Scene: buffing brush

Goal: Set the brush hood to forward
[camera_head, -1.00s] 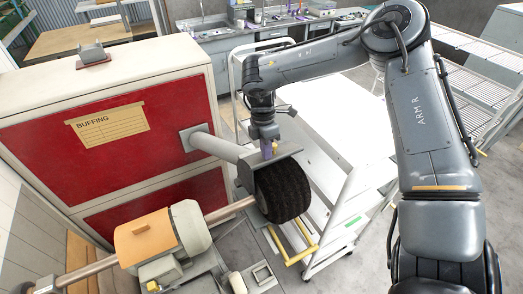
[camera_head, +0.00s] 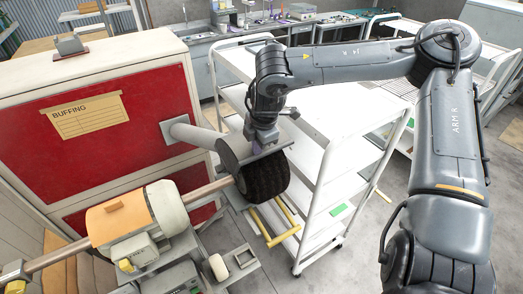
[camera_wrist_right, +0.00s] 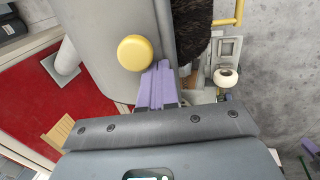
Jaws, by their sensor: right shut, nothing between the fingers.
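The brush hood (camera_head: 234,150) is a rounded grey cover over the left and upper side of the black bristle brush (camera_head: 264,178), on the shaft at the machine's right end. In the right wrist view the hood (camera_wrist_right: 95,30) fills the upper left, with a round yellow knob (camera_wrist_right: 137,53) on it. The dark brush (camera_wrist_right: 192,25) shows beyond its edge. My right gripper (camera_head: 257,146) is at the top of the hood. In the wrist view its purple fingers (camera_wrist_right: 158,85) are shut and empty, beside the knob; contact with the hood cannot be told. My left gripper is out of view.
A grey duct (camera_head: 197,137) runs to the red buffing cabinet (camera_head: 110,130) behind. The motor (camera_head: 130,222) stands left along the shaft. A white shelf cart (camera_head: 320,125) is close on the right, with a yellow bar frame (camera_head: 272,225) below the brush. Open floor lies farther right.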

